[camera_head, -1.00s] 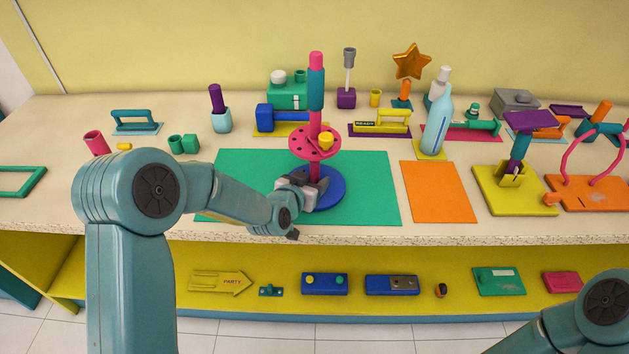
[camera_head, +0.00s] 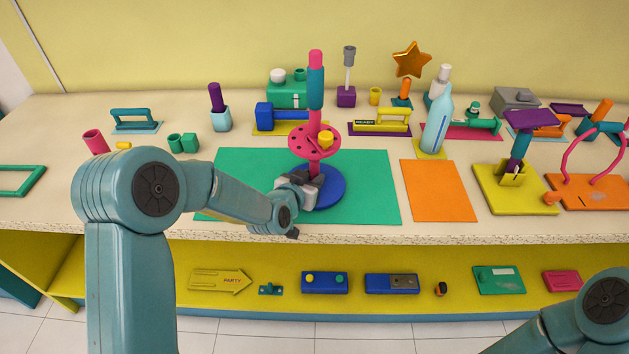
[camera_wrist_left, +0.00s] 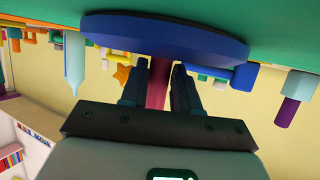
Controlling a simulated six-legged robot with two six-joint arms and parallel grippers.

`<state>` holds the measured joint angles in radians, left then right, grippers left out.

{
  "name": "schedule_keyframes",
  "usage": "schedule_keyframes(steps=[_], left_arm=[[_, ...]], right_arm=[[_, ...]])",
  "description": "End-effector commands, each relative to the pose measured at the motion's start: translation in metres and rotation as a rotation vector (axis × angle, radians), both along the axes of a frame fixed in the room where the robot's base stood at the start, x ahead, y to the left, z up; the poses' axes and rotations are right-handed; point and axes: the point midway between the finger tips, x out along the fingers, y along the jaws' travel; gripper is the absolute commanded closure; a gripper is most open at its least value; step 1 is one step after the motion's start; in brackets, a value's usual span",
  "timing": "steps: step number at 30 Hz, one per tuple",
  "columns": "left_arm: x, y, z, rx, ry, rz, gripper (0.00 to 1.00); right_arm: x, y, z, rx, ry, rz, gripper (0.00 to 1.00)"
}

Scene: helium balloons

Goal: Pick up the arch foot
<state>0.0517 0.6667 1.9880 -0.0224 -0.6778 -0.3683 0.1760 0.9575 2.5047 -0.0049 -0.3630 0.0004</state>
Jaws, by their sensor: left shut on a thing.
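The arch foot appears to be the stand with a round blue base (camera_head: 330,188) and an upright pink post (camera_head: 314,172). It stands on a green mat (camera_head: 365,190). A pink holed disc (camera_head: 302,142) and a teal sleeve (camera_head: 316,88) with a pink top sit higher on the post. My left gripper (camera_head: 308,186) is shut on the post low down, just above the base. The left wrist view, upside down, shows the post (camera_wrist_left: 157,82) between the fingers and the blue base (camera_wrist_left: 165,32) against the mat. My right gripper is out of view.
An orange mat (camera_head: 438,190) lies to the right, and a yellow base (camera_head: 515,200) with a teal post stands beyond it. A blue bottle (camera_head: 437,122) and a blue-and-yellow tool (camera_head: 285,120) stand behind. The green mat is otherwise clear.

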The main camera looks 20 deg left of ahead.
Motion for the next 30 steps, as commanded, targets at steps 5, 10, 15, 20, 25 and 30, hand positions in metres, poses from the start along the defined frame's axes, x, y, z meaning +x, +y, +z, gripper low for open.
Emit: schedule_keyframes(steps=[5, 10, 15, 20, 25, 30], left_arm=[[0.0, 0.0, 0.0, 0.0, 0.0, 0.0, 1.0], [0.0, 0.0, 0.0, 0.0, 0.0, 0.0, 1.0], [0.0, 0.0, 0.0, 0.0, 0.0, 0.0, 1.0], [0.002, 0.001, 0.005, 0.002, -0.013, 0.002, 1.0], [0.002, 0.001, 0.005, 0.002, -0.013, 0.002, 1.0], [0.002, 0.001, 0.01, 0.002, -0.015, 0.003, 1.0]], right_arm=[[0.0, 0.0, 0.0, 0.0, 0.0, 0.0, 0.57], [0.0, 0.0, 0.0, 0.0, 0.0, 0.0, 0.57], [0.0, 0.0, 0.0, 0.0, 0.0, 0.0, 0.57], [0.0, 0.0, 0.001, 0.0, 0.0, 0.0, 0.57], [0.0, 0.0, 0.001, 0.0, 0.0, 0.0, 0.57], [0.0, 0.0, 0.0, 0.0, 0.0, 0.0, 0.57]])
